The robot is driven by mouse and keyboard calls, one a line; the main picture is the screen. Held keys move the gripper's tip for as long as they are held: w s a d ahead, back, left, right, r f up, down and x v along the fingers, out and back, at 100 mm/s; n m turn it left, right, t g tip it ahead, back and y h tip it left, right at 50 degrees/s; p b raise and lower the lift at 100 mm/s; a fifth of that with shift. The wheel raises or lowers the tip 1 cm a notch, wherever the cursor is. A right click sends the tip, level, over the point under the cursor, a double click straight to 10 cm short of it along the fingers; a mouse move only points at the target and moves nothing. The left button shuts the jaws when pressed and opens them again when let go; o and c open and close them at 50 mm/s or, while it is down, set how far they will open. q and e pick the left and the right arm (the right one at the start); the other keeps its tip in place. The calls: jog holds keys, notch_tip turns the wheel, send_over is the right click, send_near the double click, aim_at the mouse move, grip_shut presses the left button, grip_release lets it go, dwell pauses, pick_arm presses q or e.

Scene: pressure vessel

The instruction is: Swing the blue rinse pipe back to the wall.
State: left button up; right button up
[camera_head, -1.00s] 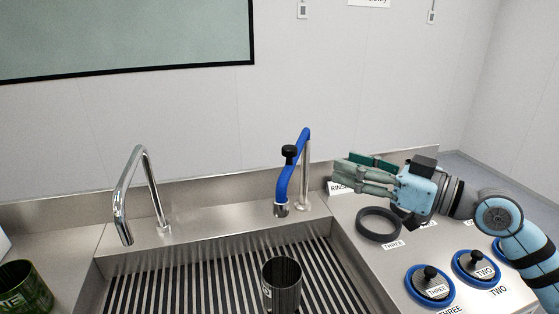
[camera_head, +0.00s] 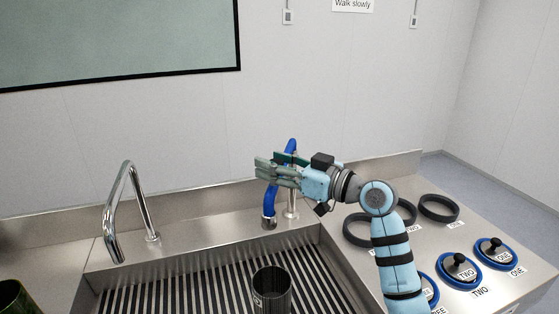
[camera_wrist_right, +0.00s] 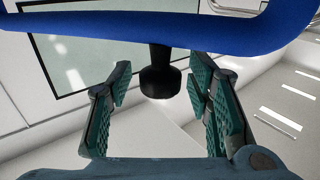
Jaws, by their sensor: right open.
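The blue rinse pipe (camera_head: 270,200) rises from a steel post at the back right of the sink and bends forward, its metal nozzle hanging near the sink's back edge. My right gripper (camera_head: 267,170) is at the pipe's upper part and hides its black knob in the head view. In the right wrist view the blue pipe (camera_wrist_right: 200,32) crosses the top, and the black knob (camera_wrist_right: 160,78) hangs from it between the fingers of the open right gripper (camera_wrist_right: 157,92). Gaps show on both sides of the knob. My left gripper is not in view.
A chrome tap (camera_head: 130,205) stands at the back left of the slatted sink (camera_head: 200,290). A dark metal cup (camera_head: 272,292) stands in the sink. Black rings (camera_head: 438,208) and blue-rimmed lids with knobs (camera_head: 460,268) occupy the right counter. The wall (camera_head: 300,90) is close behind.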

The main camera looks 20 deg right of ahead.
grip_shut()
jog(key=shift+d, duration=0.3)
jog(key=shift+s+a+r, duration=0.1)
jog(key=shift+a, duration=0.1)
jog(key=shift+a, duration=0.15)
